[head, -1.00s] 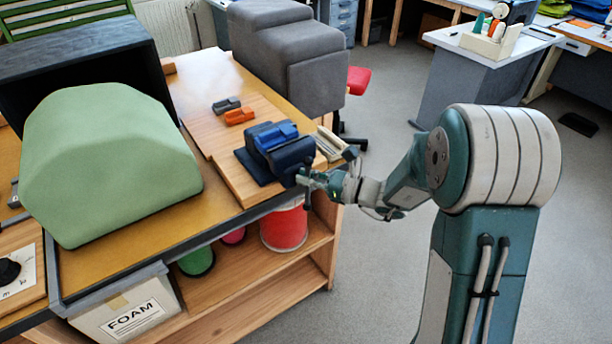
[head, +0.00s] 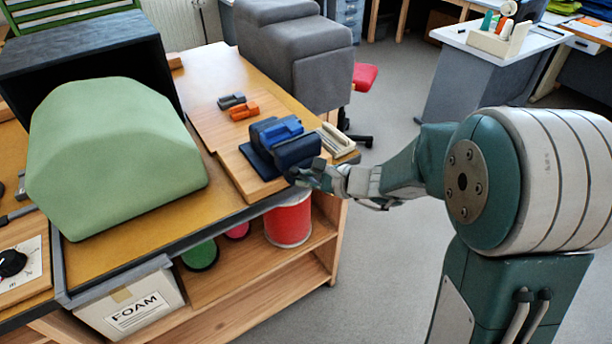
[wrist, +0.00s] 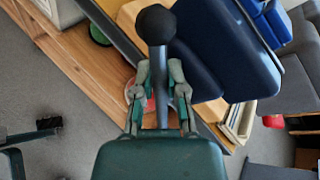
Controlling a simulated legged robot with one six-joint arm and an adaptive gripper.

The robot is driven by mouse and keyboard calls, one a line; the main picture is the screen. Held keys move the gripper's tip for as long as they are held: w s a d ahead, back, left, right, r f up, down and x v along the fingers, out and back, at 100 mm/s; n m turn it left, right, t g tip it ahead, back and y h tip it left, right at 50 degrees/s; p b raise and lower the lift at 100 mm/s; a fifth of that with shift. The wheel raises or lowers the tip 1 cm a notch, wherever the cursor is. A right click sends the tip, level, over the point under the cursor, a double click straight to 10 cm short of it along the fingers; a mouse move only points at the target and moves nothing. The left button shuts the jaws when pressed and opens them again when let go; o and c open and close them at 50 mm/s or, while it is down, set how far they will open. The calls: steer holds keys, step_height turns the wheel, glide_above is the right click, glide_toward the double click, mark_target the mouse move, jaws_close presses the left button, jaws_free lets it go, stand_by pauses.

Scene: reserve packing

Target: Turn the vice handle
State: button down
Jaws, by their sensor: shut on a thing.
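The blue vice (head: 283,146) is fixed near the right corner of the bench, on a wooden board. Its dark blue front body also shows at the upper right of the wrist view (wrist: 225,50). The vice handle (wrist: 157,62) is a grey bar with a black ball end, running lengthwise between my fingers in the wrist view. My gripper (wrist: 160,80) is shut on this bar, with a finger on each side below the ball. In the head view my gripper (head: 305,174) is at the vice's front, and the handle is mostly hidden there.
A green foam block (head: 110,150) and a black open box (head: 90,60) stand on the left of the bench. Orange (head: 243,111) and grey small blocks lie behind the vice. A red spool (head: 288,222) sits on the shelf below.

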steer(key=shift+n+h, duration=0.3)
stand_by(0.5)
steer(key=c, duration=1)
jaws_free()
steer(key=shift+a, duration=0.1)
steer(key=shift+o, duration=0.2)
